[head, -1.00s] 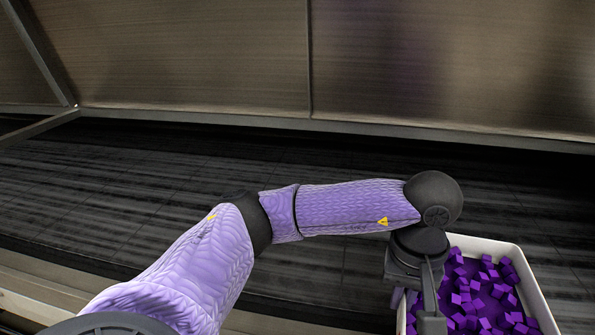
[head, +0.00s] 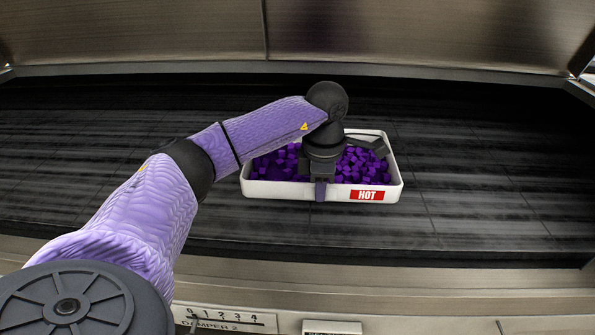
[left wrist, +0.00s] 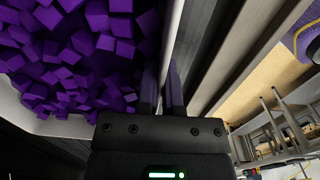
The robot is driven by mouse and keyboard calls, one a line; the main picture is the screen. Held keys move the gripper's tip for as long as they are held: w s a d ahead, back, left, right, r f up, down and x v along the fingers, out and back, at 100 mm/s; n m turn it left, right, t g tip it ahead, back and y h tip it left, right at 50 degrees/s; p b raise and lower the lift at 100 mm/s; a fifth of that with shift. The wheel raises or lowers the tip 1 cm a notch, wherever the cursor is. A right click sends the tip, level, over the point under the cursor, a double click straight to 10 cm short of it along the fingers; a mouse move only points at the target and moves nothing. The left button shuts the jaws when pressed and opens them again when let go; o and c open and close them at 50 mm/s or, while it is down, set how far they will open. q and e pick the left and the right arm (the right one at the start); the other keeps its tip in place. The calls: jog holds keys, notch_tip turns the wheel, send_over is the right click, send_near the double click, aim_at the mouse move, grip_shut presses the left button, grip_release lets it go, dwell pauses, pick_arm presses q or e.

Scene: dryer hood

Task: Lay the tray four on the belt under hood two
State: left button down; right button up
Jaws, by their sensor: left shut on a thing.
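The white tray (head: 270,189) holds many purple cubes and has a red HOT label on its near wall. It is over the dark belt (head: 480,160), near the middle of the head view, and looks about level. I cannot tell whether its bottom touches the belt. My left gripper (head: 320,188) is shut on the middle of the tray's near wall. The left wrist view shows the fingers (left wrist: 162,92) on either side of the tray's wall (left wrist: 171,45), with cubes to the left. No tray number is readable. My right gripper is out of view.
The metal hood (head: 150,35) hangs above the belt's back, with a frame post at the right. A metal ledge runs along the belt's front, with a scale plate (head: 225,320) reading DAMPER 2. The belt is bare on both sides of the tray.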

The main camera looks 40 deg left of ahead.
aim_at(318, 221)
pick_arm(q)
jog(key=shift+f+b, duration=0.4)
jog(key=shift+f, duration=2.3)
jog(key=shift+f, duration=0.1)
jog(key=c, duration=0.8)
grip_release()
jog(key=shift+r, duration=0.2)
notch_tip(318, 221, up, 12)
jog(key=shift+f+p, duration=0.1)
jog(key=shift+p, duration=1.05)
